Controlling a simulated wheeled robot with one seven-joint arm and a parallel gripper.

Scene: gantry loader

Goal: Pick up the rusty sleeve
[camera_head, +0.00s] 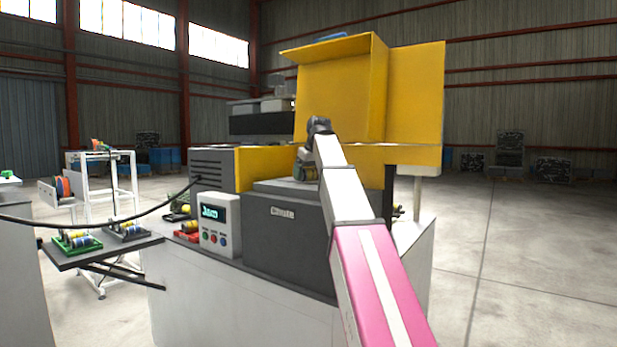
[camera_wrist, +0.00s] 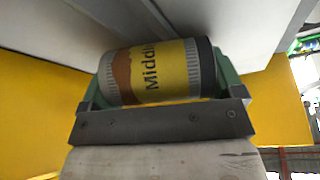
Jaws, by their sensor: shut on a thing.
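A cylindrical sleeve (camera_wrist: 160,72) lies crosswise between my fingers in the wrist view. It has a rusty brown band at the left, a yellow label reading "Middl…", grey ribbed ends and a dark right rim. My gripper (camera_wrist: 165,80) has green fingers, one at each end of the sleeve, and is shut on it. In the head view my gripper (camera_head: 306,169) is small, just above the back of the dark grey Chute box (camera_head: 290,232) and in front of the yellow housing. The sleeve cannot be made out clearly there.
The yellow housing (camera_head: 415,95) stands close behind my gripper. A control box with display (camera_head: 214,226) stands left of the chute. Small coloured parts sit on a dark side shelf (camera_head: 105,252). A black cable (camera_head: 110,222) crosses at left. Open floor (camera_head: 530,260) lies to the right.

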